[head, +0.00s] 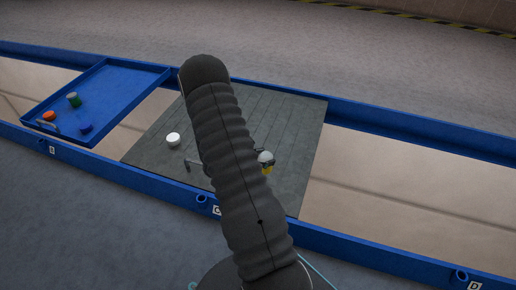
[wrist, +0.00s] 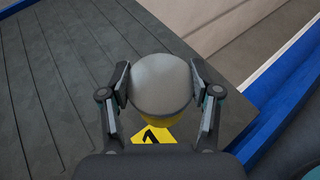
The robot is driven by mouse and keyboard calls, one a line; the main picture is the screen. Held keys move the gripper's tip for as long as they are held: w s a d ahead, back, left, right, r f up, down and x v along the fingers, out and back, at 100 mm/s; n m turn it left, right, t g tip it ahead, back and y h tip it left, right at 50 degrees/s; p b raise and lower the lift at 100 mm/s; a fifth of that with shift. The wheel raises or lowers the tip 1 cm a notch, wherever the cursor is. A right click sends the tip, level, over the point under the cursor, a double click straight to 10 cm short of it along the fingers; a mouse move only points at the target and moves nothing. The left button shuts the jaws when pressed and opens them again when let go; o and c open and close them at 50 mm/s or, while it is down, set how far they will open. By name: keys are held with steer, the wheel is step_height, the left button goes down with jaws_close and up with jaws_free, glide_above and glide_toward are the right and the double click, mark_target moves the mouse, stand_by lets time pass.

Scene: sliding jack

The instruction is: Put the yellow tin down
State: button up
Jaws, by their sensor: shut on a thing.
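The yellow tin (wrist: 156,134) has a grey round lid and a dark mark on a yellow label. It sits between the two fingers of my gripper (wrist: 160,85) in the wrist view, and the fingers are shut on its sides. In the head view the yellow tin (head: 267,169) shows just right of my arm, over the dark slatted board (head: 300,115). My arm hides most of my gripper there. I cannot tell whether the tin's base touches the board.
A white round thing (head: 173,139) stands on the board, left of my arm. A blue tray (head: 120,82) at the left holds an orange piece (head: 49,116), a green-and-grey tin (head: 74,99) and a blue piece (head: 85,127). Blue rails (head: 400,125) edge the long frame.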

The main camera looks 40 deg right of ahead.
steer(key=shift+w+d+f+b, duration=0.3)
steer(key=shift+w+d+f, duration=0.5)
steer(key=shift+d+f, duration=0.6)
steer(key=shift+w+d+f+b, duration=0.35)
steer(key=shift+w+d+f, duration=0.55)
steer(key=shift+f, duration=0.75)
steer(key=shift+w+d+f+b, duration=0.3)
steer(key=shift+w+d+f, duration=0.35)
steer(key=shift+d+f, duration=0.8)
steer(key=shift+a+f, duration=0.15)
steer(key=shift+f, duration=0.2)
steer(key=o, duration=1.4)
steer(key=shift+c, duration=0.2)
steer(key=shift+r, duration=0.15)
